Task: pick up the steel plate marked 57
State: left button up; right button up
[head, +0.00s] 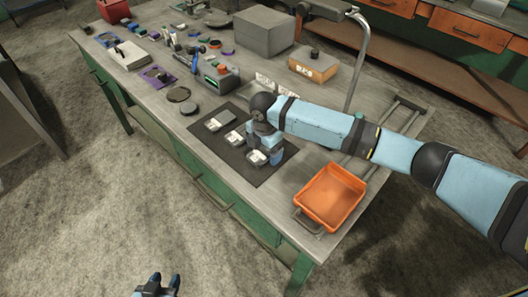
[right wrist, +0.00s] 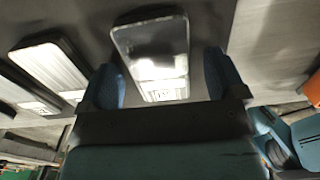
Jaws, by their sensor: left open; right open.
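Three small steel plates with pale labels lie in a row on a dark mat (head: 275,171): a far one (head: 212,125), a middle one (head: 233,139) and a near one (head: 256,158). Their numbers are too small or blurred to read, so I cannot tell which is 57. My right gripper (head: 267,154) is at the near plate. In the right wrist view this plate (right wrist: 152,45) shows between the open blue fingertips (right wrist: 163,82); contact is unclear. Two other plates (right wrist: 50,72) lie left there. My left gripper (head: 157,286) is open and empty, low in the head view.
An orange tray (head: 330,197) sits at the bench's near right corner. A grey block (head: 263,31), an orange-fronted box (head: 314,67) and a curved metal lamp stand (head: 361,60) are behind the mat. Several tools and round discs lie further left on the bench.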

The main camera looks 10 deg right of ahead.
jog(key=c, duration=1.3)
jog(key=shift+r, duration=0.1)
jog(key=shift+c, duration=0.7)
jog(key=shift+r, duration=0.1)
